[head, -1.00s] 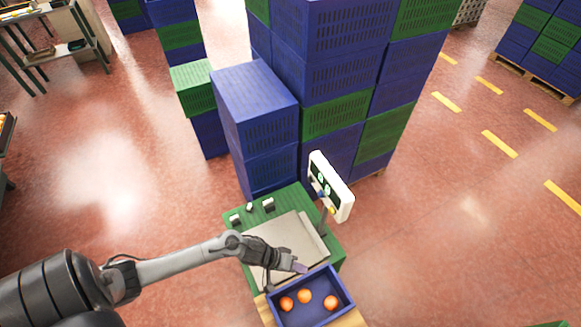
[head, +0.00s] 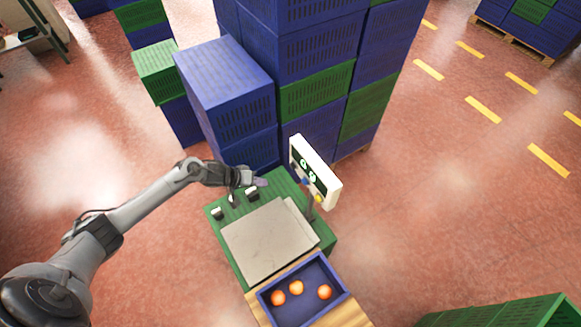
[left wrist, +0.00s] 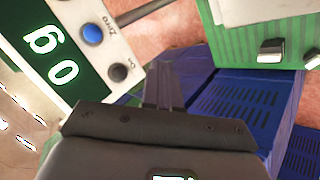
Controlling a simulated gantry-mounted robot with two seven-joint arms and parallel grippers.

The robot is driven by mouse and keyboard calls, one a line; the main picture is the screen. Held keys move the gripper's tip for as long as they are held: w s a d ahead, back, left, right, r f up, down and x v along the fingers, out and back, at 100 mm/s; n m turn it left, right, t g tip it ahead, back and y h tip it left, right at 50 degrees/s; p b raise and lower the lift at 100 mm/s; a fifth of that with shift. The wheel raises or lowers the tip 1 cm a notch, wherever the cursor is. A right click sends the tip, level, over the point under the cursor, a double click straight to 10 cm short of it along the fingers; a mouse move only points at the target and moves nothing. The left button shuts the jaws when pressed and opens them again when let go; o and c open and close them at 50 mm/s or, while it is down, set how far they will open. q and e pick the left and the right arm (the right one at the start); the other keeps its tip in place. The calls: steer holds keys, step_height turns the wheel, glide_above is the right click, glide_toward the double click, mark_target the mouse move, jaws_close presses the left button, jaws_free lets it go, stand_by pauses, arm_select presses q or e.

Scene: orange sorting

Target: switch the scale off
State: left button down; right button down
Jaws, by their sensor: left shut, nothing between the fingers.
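The scale's white display head (head: 331,186) stands on a post at the right of its grey platform (head: 268,243). My left gripper (head: 262,183) is shut and empty, left of the display head and above the back of the platform's green base. In the left wrist view its fingertips (left wrist: 166,70) lie right of the dark button, with a visible gap. My right gripper is not in view.
A blue crate (head: 262,297) with three oranges (head: 297,287) sits in front of the platform. Stacked blue and green crates (head: 225,85) rise close behind. A green crate (head: 500,318) is at lower right.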

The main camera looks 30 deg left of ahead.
mark_target(293, 166)
arm_select(q)
steer(key=shift+w, duration=0.1)
stand_by(0.3)
steer(key=w+d+b, duration=0.3)
steer(key=w+b, duration=0.2)
steer(key=w, duration=0.3)
steer(key=shift+d+b, duration=0.25)
steer(key=shift+b, duration=0.15)
stand_by(0.3)
stand_by(0.8)
stand_by(0.7)
steer(key=shift+w+d, duration=0.2)
steer(key=shift+w, duration=0.15)
stand_by(0.5)
